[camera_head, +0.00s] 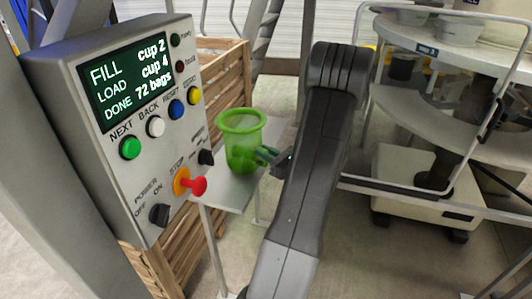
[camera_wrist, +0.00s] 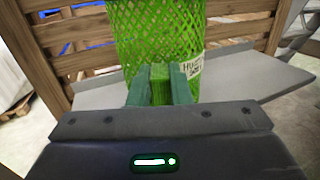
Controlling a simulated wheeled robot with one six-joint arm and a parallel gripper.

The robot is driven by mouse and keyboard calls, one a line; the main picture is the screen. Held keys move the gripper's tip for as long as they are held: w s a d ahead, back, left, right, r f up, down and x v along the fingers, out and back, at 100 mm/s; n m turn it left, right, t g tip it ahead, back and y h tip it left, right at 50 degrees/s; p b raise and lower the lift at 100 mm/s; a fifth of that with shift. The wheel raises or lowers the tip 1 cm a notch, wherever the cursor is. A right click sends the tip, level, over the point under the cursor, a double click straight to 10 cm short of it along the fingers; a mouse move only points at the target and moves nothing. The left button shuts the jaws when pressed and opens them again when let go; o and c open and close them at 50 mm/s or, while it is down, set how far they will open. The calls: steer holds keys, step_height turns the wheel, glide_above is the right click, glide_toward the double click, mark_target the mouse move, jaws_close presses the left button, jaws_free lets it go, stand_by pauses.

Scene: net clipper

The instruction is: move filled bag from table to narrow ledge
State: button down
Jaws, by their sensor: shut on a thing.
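The bag is a green net (camera_head: 241,146) with a round open rim at its top. It stands upright at a narrow grey ledge or shelf (camera_head: 222,187), beside the control panel. In the wrist view the green mesh bag (camera_wrist: 150,35) fills the upper middle and carries a white label. My gripper (camera_head: 268,157) reaches it from the right. In the wrist view the green fingers of my gripper (camera_wrist: 160,82) are shut on a fold of the net. Whether the bag's bottom touches the grey surface is hard to tell. Its contents are not clear.
A control panel (camera_head: 125,130) with buttons and a red knob stands close at the left. A slatted wooden crate (camera_head: 225,75) is behind the bag. A round grey table (camera_head: 440,35) in a tubular frame stands at the right, with a white base unit (camera_head: 425,190) below.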

steer(key=shift+f, duration=0.15)
steer(key=c, duration=1.3)
jaws_free()
steer(key=shift+o, duration=0.2)
steer(key=shift+s+d, duration=0.1)
steer(key=shift+d, duration=0.05)
steer(key=v, duration=0.7)
steer(key=shift+b, duration=0.3)
steer(key=x, duration=0.3)
steer(key=shift+w+a, duration=0.25)
steer(key=shift+a, duration=0.05)
stand_by(0.4)
